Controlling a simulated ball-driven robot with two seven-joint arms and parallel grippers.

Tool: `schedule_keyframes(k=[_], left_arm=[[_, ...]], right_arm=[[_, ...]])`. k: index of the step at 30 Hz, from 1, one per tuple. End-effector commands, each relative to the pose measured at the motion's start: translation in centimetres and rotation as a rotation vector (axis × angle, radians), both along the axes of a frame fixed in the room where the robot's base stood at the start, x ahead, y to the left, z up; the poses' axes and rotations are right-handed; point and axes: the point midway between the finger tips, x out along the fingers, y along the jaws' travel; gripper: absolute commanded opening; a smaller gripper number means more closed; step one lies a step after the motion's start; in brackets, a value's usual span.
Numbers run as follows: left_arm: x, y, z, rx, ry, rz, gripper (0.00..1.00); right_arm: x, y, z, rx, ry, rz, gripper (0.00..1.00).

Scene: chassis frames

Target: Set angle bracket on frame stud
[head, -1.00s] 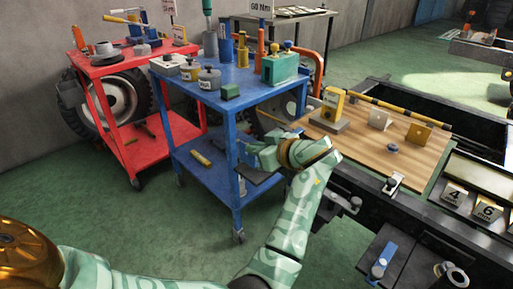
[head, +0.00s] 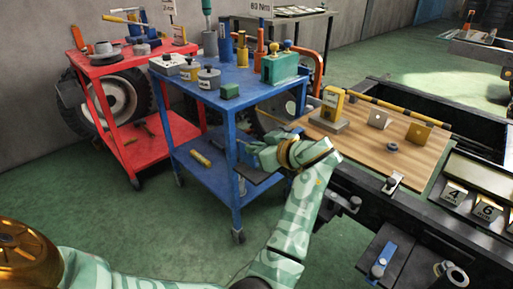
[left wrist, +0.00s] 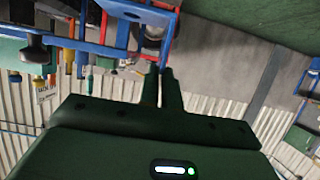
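A silver angle bracket (head: 378,119) and a yellow angle bracket (head: 419,133) stand apart on the wooden board (head: 352,143) in the head view. Which one the task means cannot be told. A frame stud cannot be clearly picked out on the dark chassis frame (head: 470,128). My left gripper (head: 250,160) is at the right side of the blue cart, left of the board and apart from both brackets. In the left wrist view its two fingers (left wrist: 163,76) lie close together with nothing seen between them. My right gripper is not in view.
A yellow block on a grey base (head: 330,108) and a small dark ring (head: 392,147) are on the board. A clamp (head: 393,183) grips its front edge. The blue cart (head: 233,93) carries pots and a green box; a red cart (head: 95,68) stands behind left.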

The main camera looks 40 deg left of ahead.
Motion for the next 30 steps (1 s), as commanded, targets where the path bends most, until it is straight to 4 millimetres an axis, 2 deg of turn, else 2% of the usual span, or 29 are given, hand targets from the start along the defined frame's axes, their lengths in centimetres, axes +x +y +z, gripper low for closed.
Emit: schedule_keyframes(k=[15,30], left_arm=[[0.0,0.0,-0.1,0.002,-0.001,0.000,0.00],[0.0,0.0,-1.2,0.002,-0.001,0.000,0.00]], right_arm=[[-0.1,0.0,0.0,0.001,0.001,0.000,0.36],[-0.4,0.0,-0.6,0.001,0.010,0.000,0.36]])
